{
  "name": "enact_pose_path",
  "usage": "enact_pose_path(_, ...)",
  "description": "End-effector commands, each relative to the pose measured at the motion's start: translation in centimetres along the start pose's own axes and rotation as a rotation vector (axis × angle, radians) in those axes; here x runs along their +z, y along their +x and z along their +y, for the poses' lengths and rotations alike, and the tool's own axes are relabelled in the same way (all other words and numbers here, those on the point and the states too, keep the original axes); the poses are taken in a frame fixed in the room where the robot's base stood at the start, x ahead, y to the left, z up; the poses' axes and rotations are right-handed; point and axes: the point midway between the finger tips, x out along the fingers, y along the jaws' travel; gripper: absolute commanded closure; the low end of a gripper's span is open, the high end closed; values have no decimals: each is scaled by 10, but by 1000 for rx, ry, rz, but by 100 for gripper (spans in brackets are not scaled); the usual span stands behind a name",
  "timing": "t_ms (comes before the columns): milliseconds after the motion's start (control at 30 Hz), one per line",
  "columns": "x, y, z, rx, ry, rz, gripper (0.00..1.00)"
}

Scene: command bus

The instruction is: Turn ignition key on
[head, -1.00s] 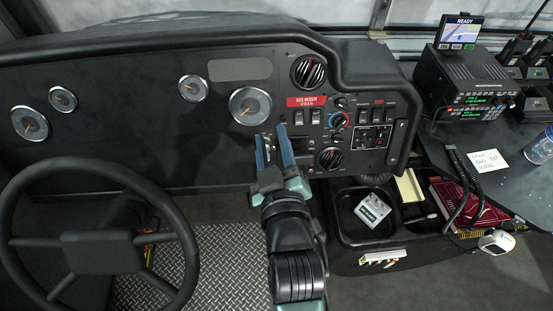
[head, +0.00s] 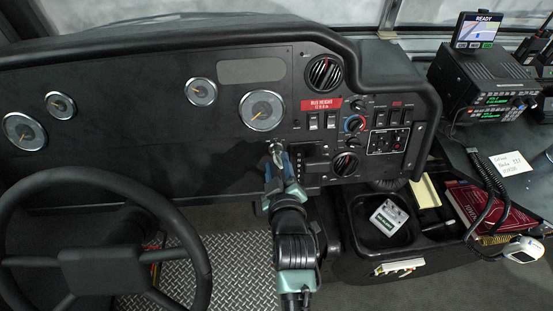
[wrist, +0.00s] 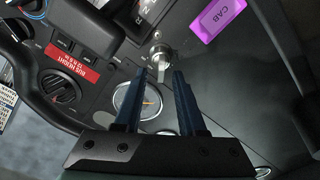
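The ignition key (head: 277,149) is a small silver piece on the dash panel, below the large right gauge. In the wrist view the key (wrist: 161,72) hangs from its round metal lock (wrist: 160,54). My gripper (head: 279,162) is just below the key in the head view, with its blue fingers pointing up at the dash. In the wrist view my gripper (wrist: 159,73) is open, one finger on each side of the key. A gap shows between each finger and the key, so it does not look gripped. The depth between fingertips and key is hard to tell.
The steering wheel (head: 92,254) is at the left. Switches, knobs and a red label (head: 321,104) are right of the key. A purple CAB tag (wrist: 218,18) shows near the lock in the wrist view. A black tray (head: 366,237) lies at lower right.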

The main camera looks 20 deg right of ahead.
Motion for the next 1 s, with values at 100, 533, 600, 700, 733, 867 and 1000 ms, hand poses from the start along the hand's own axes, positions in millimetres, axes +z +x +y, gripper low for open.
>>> enact_pose_path(100,0,15,0,0,0,0,60)
enact_pose_path(533,0,25,0,0,0,0,60)
enact_pose_path(600,0,25,0,0,0,0,66)
enact_pose_path(700,0,25,0,0,0,0,84)
enact_pose_path(733,0,25,0,0,0,0,89)
enact_pose_path(867,0,25,0,0,0,0,100)
enact_pose_path(1000,0,25,0,0,0,0,100)
